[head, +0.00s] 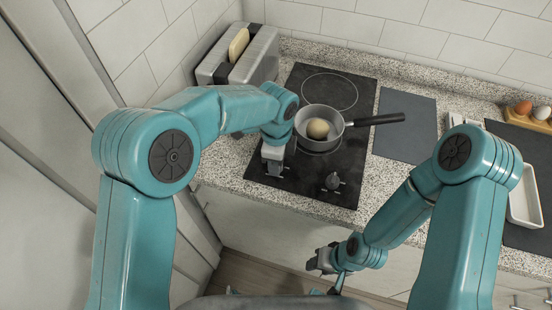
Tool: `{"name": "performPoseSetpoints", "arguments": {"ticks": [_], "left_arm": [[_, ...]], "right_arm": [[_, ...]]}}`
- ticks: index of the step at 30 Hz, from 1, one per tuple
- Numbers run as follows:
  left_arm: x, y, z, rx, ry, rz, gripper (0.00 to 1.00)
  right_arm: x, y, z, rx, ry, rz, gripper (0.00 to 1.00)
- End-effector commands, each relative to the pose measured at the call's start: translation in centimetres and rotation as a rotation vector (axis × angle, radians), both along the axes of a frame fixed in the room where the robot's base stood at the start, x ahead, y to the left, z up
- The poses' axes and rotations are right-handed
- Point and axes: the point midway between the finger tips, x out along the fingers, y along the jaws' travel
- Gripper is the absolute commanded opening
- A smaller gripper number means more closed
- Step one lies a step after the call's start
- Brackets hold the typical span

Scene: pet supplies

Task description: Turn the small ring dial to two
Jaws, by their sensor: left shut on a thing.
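The black cooktop (351,197) has two ring marks, one at the back and one under a pan. Two dials sit along its front edge. My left gripper (274,168) points down at the left dial (274,172) and is shut on it, mostly covering it. The right dial (332,181) stands free, with faint marks around it too small to read. The left dial's setting cannot be read. My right gripper (322,264) hangs low in front of the counter, away from the dials; its jaw opening is unclear.
A grey pan (338,121) with a round, tan item (318,128) stands on the cooktop, handle to the right. A toaster (258,60) with bread is behind left. A dark board (405,127), white tray (524,199) and egg holder (525,120) are right.

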Motion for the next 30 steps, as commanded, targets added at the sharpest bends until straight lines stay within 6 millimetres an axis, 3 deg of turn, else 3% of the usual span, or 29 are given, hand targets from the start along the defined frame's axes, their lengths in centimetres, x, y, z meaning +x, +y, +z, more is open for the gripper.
{"name": "performPoseSetpoints", "arguments": {"ticks": [15, 30], "left_arm": [[0.11, -0.13, 0.24, -0.002, -0.006, -0.422, 0.07], [0.10, -0.11, 0.18, -0.003, -0.006, -0.575, 0.07]], "right_arm": [[0.01, 0.00, 0.86, 0.000, 0.000, 0.000, 0.43], [0.00, 0.00, 1.11, 0.000, 0.000, 0.000, 0.43]]}}
